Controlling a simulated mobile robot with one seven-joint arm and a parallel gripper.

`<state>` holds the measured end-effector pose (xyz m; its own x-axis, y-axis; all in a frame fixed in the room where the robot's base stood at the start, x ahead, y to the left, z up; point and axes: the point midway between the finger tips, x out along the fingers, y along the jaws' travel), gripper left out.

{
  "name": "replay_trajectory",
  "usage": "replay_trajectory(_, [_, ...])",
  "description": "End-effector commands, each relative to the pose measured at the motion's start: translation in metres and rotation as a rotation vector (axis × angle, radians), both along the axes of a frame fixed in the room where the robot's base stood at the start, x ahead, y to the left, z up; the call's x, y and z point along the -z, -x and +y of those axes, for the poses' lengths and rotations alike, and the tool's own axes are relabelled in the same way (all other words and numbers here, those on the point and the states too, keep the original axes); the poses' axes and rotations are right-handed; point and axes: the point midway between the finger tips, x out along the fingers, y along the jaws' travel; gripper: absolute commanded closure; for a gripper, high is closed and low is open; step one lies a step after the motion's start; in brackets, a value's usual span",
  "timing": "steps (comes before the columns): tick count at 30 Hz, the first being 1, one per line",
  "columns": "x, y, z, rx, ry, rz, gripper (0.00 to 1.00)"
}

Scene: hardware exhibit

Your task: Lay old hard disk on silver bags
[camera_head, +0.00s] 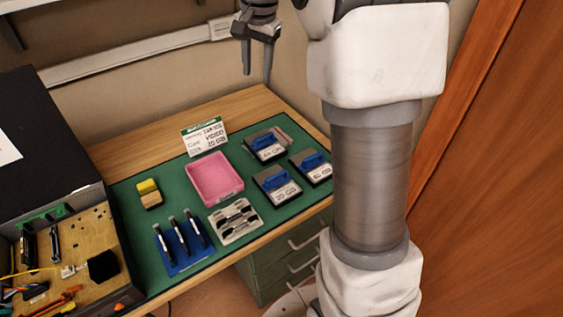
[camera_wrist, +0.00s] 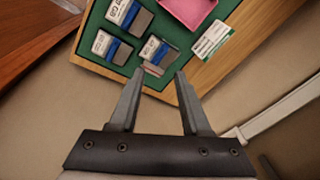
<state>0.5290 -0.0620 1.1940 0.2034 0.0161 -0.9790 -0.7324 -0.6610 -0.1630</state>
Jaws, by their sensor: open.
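My gripper (camera_head: 257,77) is open and empty, high above the back edge of the table; its two fingers also show in the wrist view (camera_wrist: 159,74). Three dark and silver blocks with white labels and blue parts sit on the right of the green mat: a back one (camera_head: 266,147), a front one (camera_head: 276,185) and a right one (camera_head: 312,168). A flat brownish-grey piece (camera_head: 284,136) shows at the edge of the back block. I cannot tell which of these is the old hard disk or which are the silver bags. In the wrist view the back block (camera_wrist: 160,50) lies just beyond the fingertips.
A pink tray (camera_head: 215,180) sits mid-mat, with a sign (camera_head: 204,137) behind it. Pens on a blue pad (camera_head: 182,243), a pale tool holder (camera_head: 236,220) and a yellow-topped block (camera_head: 149,194) lie nearby. An open computer case (camera_head: 60,250) stands left. Bare green mat (camera_head: 180,160) shows between objects.

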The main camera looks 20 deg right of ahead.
Motion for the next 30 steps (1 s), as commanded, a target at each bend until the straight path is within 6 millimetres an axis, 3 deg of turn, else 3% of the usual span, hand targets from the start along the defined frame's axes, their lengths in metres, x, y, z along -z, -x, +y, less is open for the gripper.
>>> replay_trajectory(6, [-0.029, 0.062, 0.019, -0.169, 0.038, -0.067, 0.53])
replay_trajectory(13, [-0.04, 0.128, 0.036, -0.348, 0.094, -0.133, 0.53])
replay_trajectory(24, [-0.022, 0.231, 0.056, -0.63, 0.219, -0.229, 0.53])
replay_trajectory(30, [-0.002, 0.268, 0.061, -0.747, 0.28, -0.263, 0.53])
